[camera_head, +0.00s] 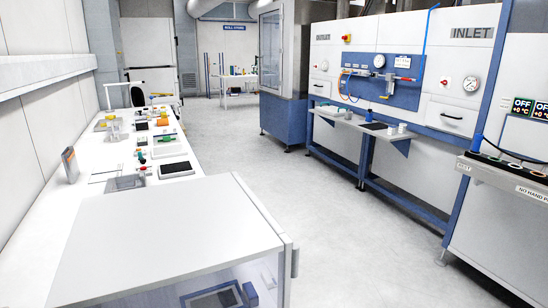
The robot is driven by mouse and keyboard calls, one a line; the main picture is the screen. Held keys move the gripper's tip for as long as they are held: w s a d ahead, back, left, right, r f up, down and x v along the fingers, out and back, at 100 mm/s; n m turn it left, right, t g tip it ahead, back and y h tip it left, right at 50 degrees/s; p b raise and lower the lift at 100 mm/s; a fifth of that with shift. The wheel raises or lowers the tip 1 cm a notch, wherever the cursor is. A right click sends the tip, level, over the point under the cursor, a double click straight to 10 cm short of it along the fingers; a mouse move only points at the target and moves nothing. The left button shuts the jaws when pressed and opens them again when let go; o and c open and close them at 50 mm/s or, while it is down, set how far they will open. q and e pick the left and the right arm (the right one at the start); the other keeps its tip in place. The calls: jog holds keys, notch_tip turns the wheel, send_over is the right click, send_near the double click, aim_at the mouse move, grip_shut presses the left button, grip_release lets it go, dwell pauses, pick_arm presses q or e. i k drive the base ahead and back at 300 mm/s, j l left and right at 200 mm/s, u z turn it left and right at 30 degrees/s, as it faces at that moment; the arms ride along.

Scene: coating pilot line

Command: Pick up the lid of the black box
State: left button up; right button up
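I cannot make out a black box with a lid for certain. A flat dark rectangular thing with a pale border (176,169) lies on the near part of the white bench at left; it is too small to tell whether it is a box. Another flat dark thing (374,126) lies on the narrow wall shelf at right. Neither of my grippers is in view, and nothing shows as held.
The long white bench (35,211) carries several small items. A white-topped cabinet with clear sides (165,238) fills the near left. The INLET machine (440,118) and a hot-surface unit (505,215) line the right. The grey floor (315,205) between is clear.

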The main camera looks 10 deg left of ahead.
aim_at(142, 118)
jog(key=i+l+z, duration=0.1)
jog(key=l, duration=0.35)
jog(key=i+l+z, duration=0.15)
jog(key=i+l, duration=0.2)
jog(key=i+l+z, duration=0.1)
jog(key=i+l, duration=0.15)
jog(key=l, duration=0.3)
jog(key=i+l+z, duration=0.1)
jog(key=i+l, duration=0.15)
jog(key=l, duration=0.15)
jog(key=i+l+u, duration=0.1)
jog(key=i+u, duration=0.3)
jog(key=i+l+u, duration=0.25)
jog(key=i+u, duration=0.2)
jog(key=i, duration=0.15)
jog(key=i+j+u, duration=0.15)
jog(key=i+u, duration=0.2)
jog(key=i, duration=0.6)
jog(key=i+l+u, duration=0.1)
jog(key=i+u, duration=0.25)
jog(key=i, duration=0.6)
jog(key=i+l+u, duration=0.5)
jog(key=i, duration=0.4)
jog(key=i+l+u, duration=0.5)
jog(key=i+l, duration=0.3)
